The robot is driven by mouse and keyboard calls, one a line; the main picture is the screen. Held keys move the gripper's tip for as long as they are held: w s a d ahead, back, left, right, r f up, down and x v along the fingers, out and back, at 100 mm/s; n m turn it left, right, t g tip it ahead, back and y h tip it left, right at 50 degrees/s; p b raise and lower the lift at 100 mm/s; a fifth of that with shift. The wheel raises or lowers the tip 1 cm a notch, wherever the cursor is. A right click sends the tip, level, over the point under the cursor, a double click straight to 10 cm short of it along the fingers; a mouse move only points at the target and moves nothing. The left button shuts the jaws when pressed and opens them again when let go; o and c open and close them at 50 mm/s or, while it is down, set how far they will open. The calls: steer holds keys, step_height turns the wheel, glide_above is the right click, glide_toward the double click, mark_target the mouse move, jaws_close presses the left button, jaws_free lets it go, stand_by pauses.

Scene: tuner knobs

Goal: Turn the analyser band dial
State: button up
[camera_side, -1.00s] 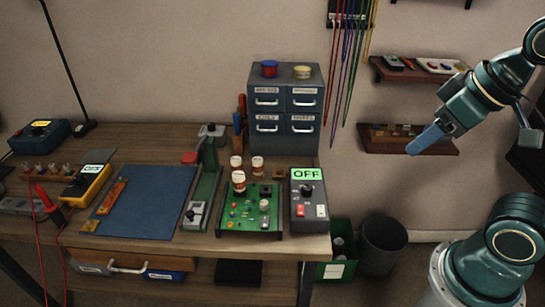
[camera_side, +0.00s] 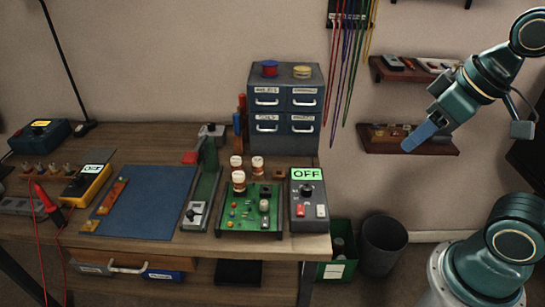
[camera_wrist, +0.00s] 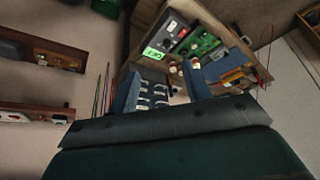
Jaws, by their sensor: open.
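A grey box (camera_side: 310,224) with a lit green OFF display stands at the right front of the bench. A black dial (camera_side: 306,189) sits below the display, above a red and a white switch. The box also shows upside down in the wrist view (camera_wrist: 158,38), its dial too small to read there. No label on it is legible. My gripper (camera_side: 406,147) is in the air to the right of the bench, well apart from the box and higher than it. Its two blue fingers (camera_wrist: 163,88) are spread and empty in the wrist view.
A green circuit board (camera_side: 240,215) with orange-and-white jars behind it stands left of the box. A grey drawer cabinet (camera_side: 285,104) is behind. Coloured cables (camera_side: 350,65) and wall shelves (camera_side: 410,142) are near my arm. A bin (camera_side: 383,245) stands on the floor.

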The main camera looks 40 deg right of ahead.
steer(key=w+n+g, duration=0.2)
steer(key=w, duration=0.5)
steer(key=n+g, duration=0.3)
steer(key=n, duration=0.3)
glide_above(307, 187)
step_height(307, 187, down, 12)
steer(key=shift+f, duration=0.15)
steer(key=shift+f, duration=0.1)
step_height(307, 187, down, 14)
steer(key=shift+r, duration=0.25)
